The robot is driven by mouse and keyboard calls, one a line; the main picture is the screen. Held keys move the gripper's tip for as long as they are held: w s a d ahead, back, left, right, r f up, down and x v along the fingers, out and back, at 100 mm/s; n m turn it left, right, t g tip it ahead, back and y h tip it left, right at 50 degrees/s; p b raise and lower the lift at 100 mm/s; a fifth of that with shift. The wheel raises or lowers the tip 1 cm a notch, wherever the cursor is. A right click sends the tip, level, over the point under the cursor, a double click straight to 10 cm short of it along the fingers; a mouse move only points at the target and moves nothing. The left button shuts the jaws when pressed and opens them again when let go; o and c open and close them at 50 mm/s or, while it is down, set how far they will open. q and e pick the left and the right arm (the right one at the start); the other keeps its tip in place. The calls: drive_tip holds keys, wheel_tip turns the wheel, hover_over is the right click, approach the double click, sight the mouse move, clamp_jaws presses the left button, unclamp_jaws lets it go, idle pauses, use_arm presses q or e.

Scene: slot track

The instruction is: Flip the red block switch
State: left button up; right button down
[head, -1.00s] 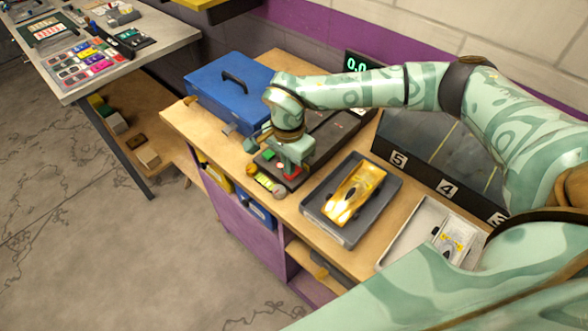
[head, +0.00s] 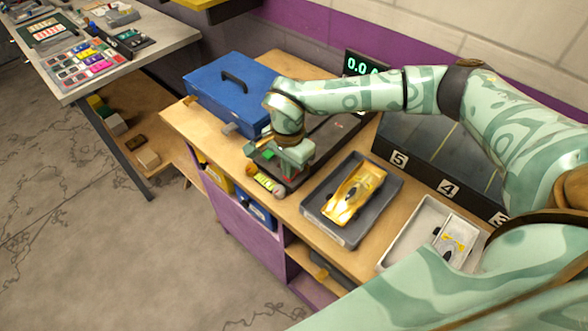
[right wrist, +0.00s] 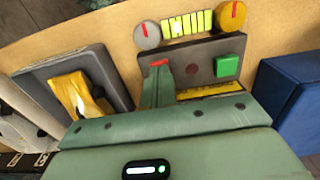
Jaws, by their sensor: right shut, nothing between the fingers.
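The red block switch (right wrist: 159,63) sits on the dark control panel (right wrist: 206,53) in the right wrist view. Only a thin red edge shows, and my gripper covers the rest. My right gripper (right wrist: 163,80) is shut and empty, with its fingers right at the red block; I cannot tell whether they touch it. In the head view my right gripper (head: 296,162) hangs over the right part of the panel and hides most of the red block. A green block (right wrist: 228,66) sits beside it on the panel; it also shows in the head view (head: 269,154). My left gripper is not in view.
A grey knob (right wrist: 147,36), a yellow bar strip (right wrist: 188,25) and an orange knob (right wrist: 231,15) line the panel's edge. A grey tray (head: 314,206) with a yellow car (head: 354,192) stands to the right. A blue toolbox (head: 226,92) stands behind left.

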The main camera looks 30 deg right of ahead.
drive_tip(key=shift+r+p, duration=0.5)
drive_tip(key=shift+r, duration=0.05)
wheel_tip(320, 180, up, 6)
drive_tip(key=p, duration=0.5)
drive_tip(key=shift+f, duration=0.1)
